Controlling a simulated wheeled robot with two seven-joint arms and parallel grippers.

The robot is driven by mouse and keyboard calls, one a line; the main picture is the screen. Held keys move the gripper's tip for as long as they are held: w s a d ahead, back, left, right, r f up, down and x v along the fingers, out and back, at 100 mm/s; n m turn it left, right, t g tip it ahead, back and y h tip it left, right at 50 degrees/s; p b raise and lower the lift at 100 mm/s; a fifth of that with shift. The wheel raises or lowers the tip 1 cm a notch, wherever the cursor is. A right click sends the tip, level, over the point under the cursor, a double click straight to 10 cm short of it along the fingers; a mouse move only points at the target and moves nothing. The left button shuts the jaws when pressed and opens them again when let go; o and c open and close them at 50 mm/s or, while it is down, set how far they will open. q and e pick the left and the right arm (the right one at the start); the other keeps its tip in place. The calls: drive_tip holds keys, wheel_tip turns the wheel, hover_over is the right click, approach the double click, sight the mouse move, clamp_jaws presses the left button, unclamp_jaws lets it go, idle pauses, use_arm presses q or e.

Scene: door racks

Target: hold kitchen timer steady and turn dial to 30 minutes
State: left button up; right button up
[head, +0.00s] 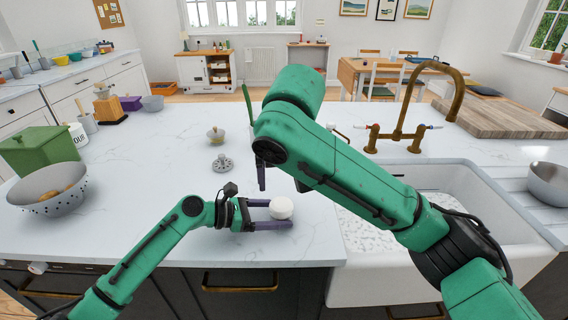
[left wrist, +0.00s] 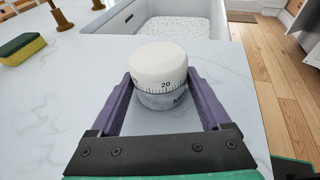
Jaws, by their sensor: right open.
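The kitchen timer is a short round thing with a white top (head: 281,207) on the white counter near its front edge. In the left wrist view the timer (left wrist: 159,66) stands upright, with a "20" mark on the dial facing the camera and a grey marbled base. My right gripper (head: 282,189) points down above and just behind the timer, fingers apart and empty. My right arm hides most of that gripper.
A grey slotted disc (head: 222,164) and a small knobbed object (head: 215,135) lie behind the timer. A white sink (head: 370,262) with a brass tap (head: 412,105) is at right. A colander (head: 48,192) and green box (head: 40,150) stand at left. A sponge (left wrist: 20,48) shows in the left wrist view.

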use_arm(q)
drive_tip(key=shift+o, duration=0.6)
